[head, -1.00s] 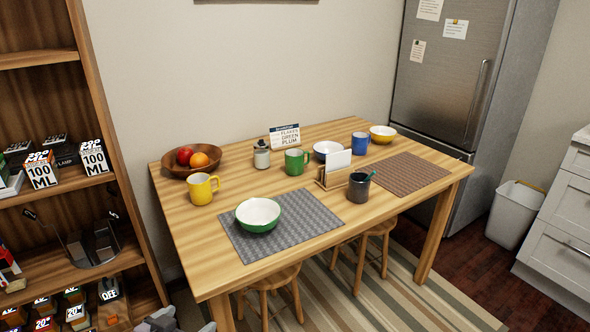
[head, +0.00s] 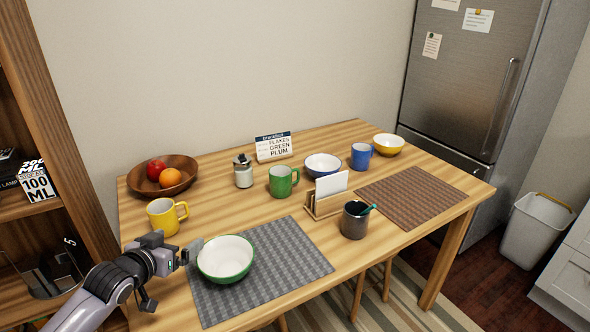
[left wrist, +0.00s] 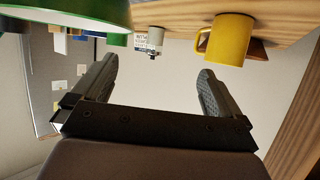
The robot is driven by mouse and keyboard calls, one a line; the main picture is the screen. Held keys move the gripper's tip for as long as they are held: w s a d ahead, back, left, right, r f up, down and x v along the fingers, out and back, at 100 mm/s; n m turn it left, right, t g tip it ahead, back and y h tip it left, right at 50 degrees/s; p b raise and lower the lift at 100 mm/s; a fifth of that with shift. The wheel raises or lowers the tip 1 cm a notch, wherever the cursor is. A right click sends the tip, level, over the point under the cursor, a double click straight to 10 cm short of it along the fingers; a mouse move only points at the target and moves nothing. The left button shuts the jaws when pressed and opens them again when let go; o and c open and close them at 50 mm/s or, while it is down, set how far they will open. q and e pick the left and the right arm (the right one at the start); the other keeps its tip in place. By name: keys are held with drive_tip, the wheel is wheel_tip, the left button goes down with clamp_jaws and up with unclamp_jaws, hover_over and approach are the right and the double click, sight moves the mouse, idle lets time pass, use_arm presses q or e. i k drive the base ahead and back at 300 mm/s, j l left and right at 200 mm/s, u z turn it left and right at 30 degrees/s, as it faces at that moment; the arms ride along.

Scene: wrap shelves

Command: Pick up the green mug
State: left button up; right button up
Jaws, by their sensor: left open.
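The green mug (head: 283,181) stands upright at the middle of the wooden table, its handle to the right. It stands between the metal-topped jar and the blue-and-white bowl. My left gripper (head: 190,250) is open and empty at the table's near left, beside the green bowl (head: 226,259) and in front of the yellow mug (head: 163,217). It is well to the left of the green mug and nearer to me. The left wrist view is tilted and shows the open fingers (left wrist: 157,70), the yellow mug (left wrist: 231,39) and the green bowl's edge (left wrist: 65,14). My right gripper is not in view.
The jar (head: 243,171), card stand (head: 273,147), blue-and-white bowl (head: 323,166), napkin holder (head: 322,205) and dark cup (head: 354,221) surround the green mug. A fruit bowl (head: 184,177) is at the back left. Bare wood lies between the green mug and grey mat (head: 300,258).

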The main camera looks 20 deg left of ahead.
sight(285, 180)
drive_tip(key=i+j+z, duration=0.15)
drive_tip(key=i, duration=0.55)
drive_tip(key=i+j+z, duration=0.2)
drive_tip(key=k+l, duration=0.05)
drive_tip(key=l, duration=0.05)
